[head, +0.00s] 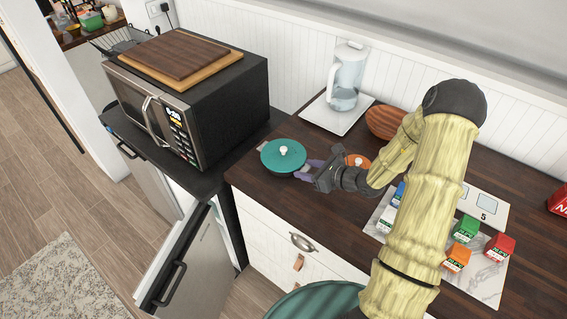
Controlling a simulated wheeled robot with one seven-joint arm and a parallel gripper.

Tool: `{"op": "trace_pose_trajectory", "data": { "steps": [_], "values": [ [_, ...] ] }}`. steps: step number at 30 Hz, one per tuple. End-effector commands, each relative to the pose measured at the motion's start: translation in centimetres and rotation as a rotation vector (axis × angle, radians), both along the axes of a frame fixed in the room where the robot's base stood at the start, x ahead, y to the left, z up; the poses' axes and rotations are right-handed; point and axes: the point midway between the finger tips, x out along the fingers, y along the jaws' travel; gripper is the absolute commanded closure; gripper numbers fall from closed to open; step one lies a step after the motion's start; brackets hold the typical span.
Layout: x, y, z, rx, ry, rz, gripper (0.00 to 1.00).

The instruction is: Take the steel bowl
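My gripper (306,169) is over the dark wood counter, with its fingers pointing left at the right edge of a teal lidded pot (282,151). The fingers look purplish and small. I cannot tell whether they touch the pot, or whether they are open or shut. I cannot make out a steel bowl in the head view. A brown bowl (385,122), which looks wooden, stands behind my arm and is partly covered by it. An orange lidded pot (357,159) is mostly hidden behind my gripper and wrist.
A glass pitcher (346,80) stands on a white tray (322,117) at the back. A black microwave (225,105) with wooden boards on top is at left. Several small cartons (466,229) stand on a marble board at right. The counter's front left is clear.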

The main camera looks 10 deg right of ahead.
Motion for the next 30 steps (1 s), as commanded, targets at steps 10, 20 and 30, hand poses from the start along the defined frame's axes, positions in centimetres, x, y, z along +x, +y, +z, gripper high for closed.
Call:
{"op": "trace_pose_trajectory", "data": {
  "steps": [10, 20, 30],
  "values": [
    [0.1, 0.0, 0.4, 0.001, -0.004, 0.0, 0.88],
    [0.1, 0.0, 4.0, -0.002, -0.008, 0.001, 0.88],
    [0.1, 0.1, 9.2, -0.001, -0.005, 0.002, 0.88]
  ]
}}
